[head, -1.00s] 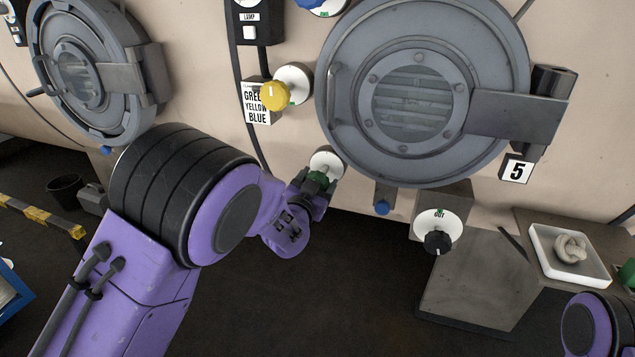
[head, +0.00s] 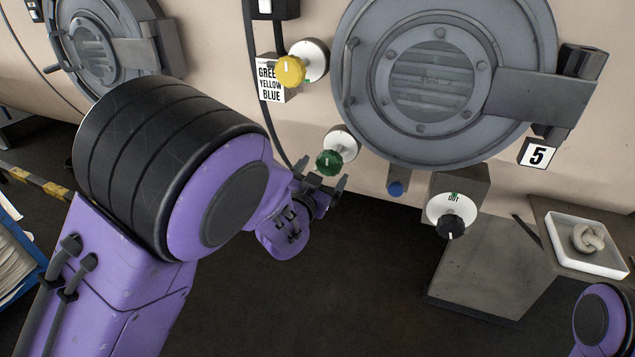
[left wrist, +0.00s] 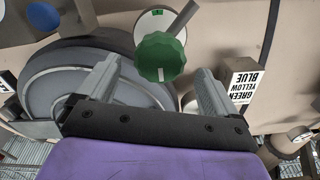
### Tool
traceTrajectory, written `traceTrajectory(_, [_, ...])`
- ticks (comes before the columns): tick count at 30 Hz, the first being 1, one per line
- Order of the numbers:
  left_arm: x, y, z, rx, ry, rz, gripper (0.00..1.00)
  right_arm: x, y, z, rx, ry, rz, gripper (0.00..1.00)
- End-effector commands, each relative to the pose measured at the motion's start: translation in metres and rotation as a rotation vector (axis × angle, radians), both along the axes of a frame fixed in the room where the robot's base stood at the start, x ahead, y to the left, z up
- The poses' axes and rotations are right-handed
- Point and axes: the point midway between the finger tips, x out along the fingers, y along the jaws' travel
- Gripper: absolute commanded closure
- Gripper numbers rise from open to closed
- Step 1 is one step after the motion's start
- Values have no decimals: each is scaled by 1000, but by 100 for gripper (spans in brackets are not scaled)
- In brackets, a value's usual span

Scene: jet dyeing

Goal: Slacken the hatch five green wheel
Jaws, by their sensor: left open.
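The green wheel (head: 329,162) sits in front of a round white dial (head: 342,144), below and left of the round grey hatch labelled 5 (head: 372,130). My left gripper (head: 322,183) is open and empty just below the green wheel, apart from it. In the left wrist view the green wheel (left wrist: 160,57) shows between and beyond the two open fingers (left wrist: 157,95), with the white dial behind it. Only a purple part of my right arm shows at the lower right of the head view; its gripper is out of view.
A yellow knob (head: 291,71) on a white dial is above, beside a GREEN YELLOW BLUE sign (head: 271,85). A blue knob (head: 396,188) and a black knob (head: 451,227) are to the right. A white tray (head: 568,262) holds a knotted pale piece. Dark floor is free below.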

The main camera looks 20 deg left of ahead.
Motion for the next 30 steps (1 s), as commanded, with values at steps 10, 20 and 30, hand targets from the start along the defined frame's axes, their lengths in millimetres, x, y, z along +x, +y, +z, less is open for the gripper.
traceTrajectory(10, [-44, 1, 0, 1, -1, -1, 7, 0, 0, -6, 0, 0, 0, 57])
traceTrajectory(20, [-43, 1, 0, 1, -1, -1, 7, 0, 0, -5, 0, 0, 0, 57])
traceTrajectory(30, [-98, 52, -133, -377, 319, 233, 7, 0, 0, -3, 0, 0, 0, 57])
